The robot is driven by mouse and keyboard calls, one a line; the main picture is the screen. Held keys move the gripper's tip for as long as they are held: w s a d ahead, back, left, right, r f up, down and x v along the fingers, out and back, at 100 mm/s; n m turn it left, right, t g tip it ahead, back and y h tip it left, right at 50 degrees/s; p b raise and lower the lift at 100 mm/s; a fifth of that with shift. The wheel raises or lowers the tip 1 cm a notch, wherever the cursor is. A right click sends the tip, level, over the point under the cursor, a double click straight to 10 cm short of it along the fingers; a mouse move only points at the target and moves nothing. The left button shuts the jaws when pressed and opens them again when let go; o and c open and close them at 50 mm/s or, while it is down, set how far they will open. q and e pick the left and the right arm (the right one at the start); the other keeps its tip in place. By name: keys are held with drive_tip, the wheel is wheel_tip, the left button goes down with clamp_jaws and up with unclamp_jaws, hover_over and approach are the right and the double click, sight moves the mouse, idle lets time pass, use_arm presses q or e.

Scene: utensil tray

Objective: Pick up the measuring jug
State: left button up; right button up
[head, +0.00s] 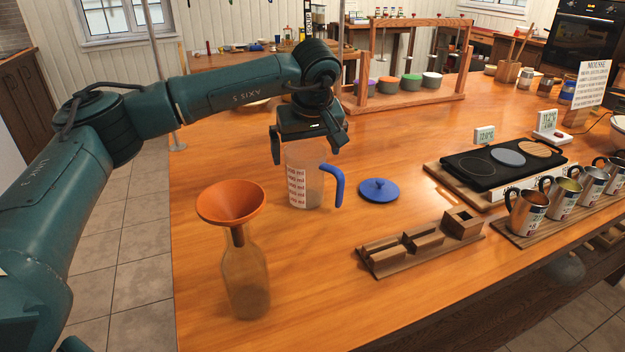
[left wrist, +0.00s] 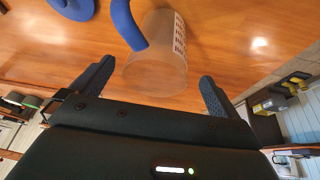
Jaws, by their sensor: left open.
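The measuring jug (head: 305,178) is clear, with a printed white scale and a blue handle. It stands upright on the wooden table. My left gripper (head: 305,150) is open, right above the jug, pointing down with its fingers at either side of the rim. In the left wrist view the jug (left wrist: 158,68) lies between and just beyond the two open fingertips (left wrist: 155,72), with the blue handle on its left side. I cannot tell whether a finger touches the jug. A blue lid (head: 378,190) lies on the table to the right of the jug. My right gripper is not in view.
A glass bottle (head: 246,275) with an orange funnel (head: 231,202) stands in front-left of the jug. A wooden holder (head: 420,246), a black tray (head: 503,160) and several metal mugs (head: 527,212) are to the right. A wooden frame (head: 415,104) with coloured bowls stands behind.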

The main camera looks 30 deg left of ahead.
sight(307, 169)
use_arm(q)
drive_tip(key=x, duration=0.4)
drive_tip(key=p+x, duration=0.1)
drive_tip(key=x, duration=0.1)
drive_tip(key=shift+d+f, duration=0.2)
drive_tip(key=shift+f, duration=0.2)
drive_tip(key=shift+r, duration=0.1)
drive_tip(key=c, duration=1.1)
